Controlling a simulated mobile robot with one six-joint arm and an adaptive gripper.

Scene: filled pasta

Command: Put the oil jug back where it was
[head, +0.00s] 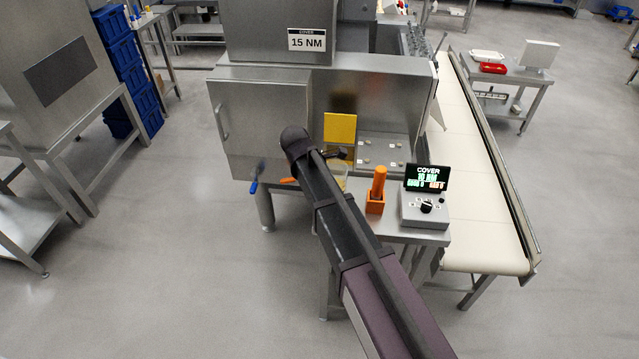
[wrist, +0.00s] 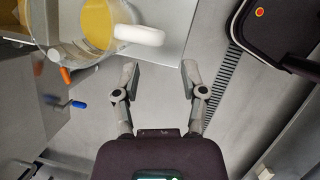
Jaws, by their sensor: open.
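The oil jug (wrist: 77,42) is a clear vessel with yellow oil and a white handle, at the upper left of the wrist view. It appears to stand on a metal surface. In the head view, part of the jug (head: 342,168) shows beside my arm, which hides the rest. My gripper (wrist: 160,74) is open, with nothing between its fingers. The jug's handle lies above the left fingertip in the wrist view, outside the gap. I cannot tell whether they touch.
A small table carries an orange holder with an orange tool (head: 376,190) and a control box (head: 425,208) right of my arm. A conveyor (head: 483,170) runs along the right. A blue-handled lever (head: 253,187) sticks out below the machine door (head: 258,130). The floor at left front is clear.

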